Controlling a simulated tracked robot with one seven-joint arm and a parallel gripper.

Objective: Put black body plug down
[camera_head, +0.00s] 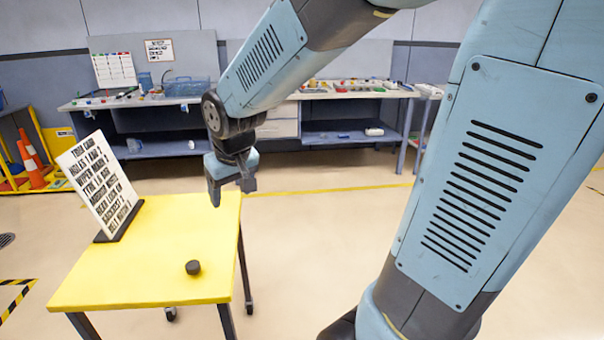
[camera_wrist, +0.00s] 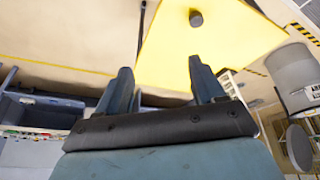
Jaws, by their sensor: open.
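The black body plug (camera_head: 193,267) stands on the yellow table (camera_head: 130,255), near its front right part. It also shows in the wrist view as a small dark round piece (camera_wrist: 196,18) on the yellow top (camera_wrist: 185,60). My gripper (camera_head: 229,198) is above the far right part of the table, apart from the plug. In the wrist view its two fingers (camera_wrist: 160,80) are spread with nothing between them. The plug lies well beyond the fingertips.
A white sign with black text (camera_head: 97,180) stands on the table's left side. Workbenches with parts (camera_head: 345,92) line the back wall. Orange cones (camera_head: 33,165) and a yellow rack are at the far left. Much of the tabletop is bare.

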